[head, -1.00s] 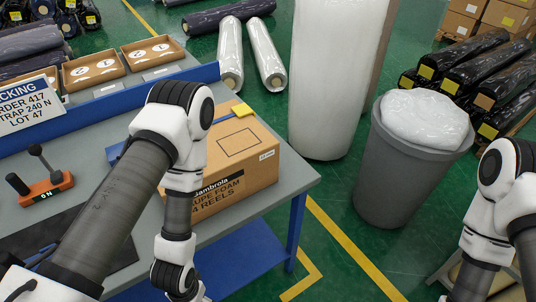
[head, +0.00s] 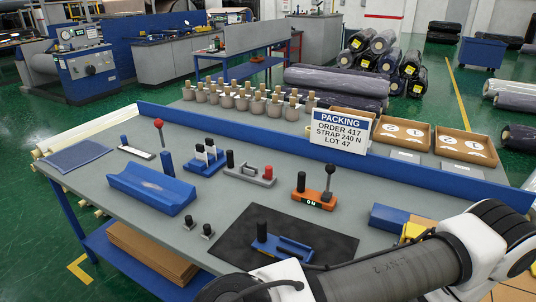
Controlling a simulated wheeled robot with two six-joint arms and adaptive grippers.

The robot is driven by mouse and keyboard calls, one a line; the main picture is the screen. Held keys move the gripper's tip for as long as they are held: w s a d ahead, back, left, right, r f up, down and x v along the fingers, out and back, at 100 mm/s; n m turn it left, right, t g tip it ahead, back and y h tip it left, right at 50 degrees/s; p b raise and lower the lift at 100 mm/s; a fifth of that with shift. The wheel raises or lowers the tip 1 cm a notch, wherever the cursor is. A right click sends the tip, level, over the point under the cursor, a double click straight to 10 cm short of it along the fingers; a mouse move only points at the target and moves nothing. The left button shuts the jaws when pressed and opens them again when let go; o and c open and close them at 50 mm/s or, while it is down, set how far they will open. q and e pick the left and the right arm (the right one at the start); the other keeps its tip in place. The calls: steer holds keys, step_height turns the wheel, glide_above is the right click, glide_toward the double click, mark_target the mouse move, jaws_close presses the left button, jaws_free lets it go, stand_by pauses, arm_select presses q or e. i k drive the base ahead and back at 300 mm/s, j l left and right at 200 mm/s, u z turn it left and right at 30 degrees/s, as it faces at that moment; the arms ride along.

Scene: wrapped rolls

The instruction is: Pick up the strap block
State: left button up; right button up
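No label in the head view marks a strap block, and I cannot tell for sure which object it is. A blue tool with a black upright knob (head: 275,243) lies on a black mat (head: 318,222) near the front of the bench. A blue trough-shaped block (head: 151,190) sits on the left part of the bench. Neither of my grippers shows.
The grey bench (head: 250,205) has a blue back rail (head: 225,128). A packing sign (head: 340,132) and cardboard trays (head: 403,138) stand behind it. Small black knobs (head: 207,229), a caddy (head: 208,157) and a grey holder (head: 250,174) occupy the bench. Bare surface lies between them.

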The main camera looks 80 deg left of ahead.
mark_target(208, 233)
steer(key=k+u, duration=0.2)
steer(key=u, duration=0.25)
steer(key=k+j+u, duration=0.1)
steer(key=u, duration=0.35)
steer(key=k+j+u, duration=0.2)
steer(key=u, duration=1.55)
steer(key=k+j, duration=0.05)
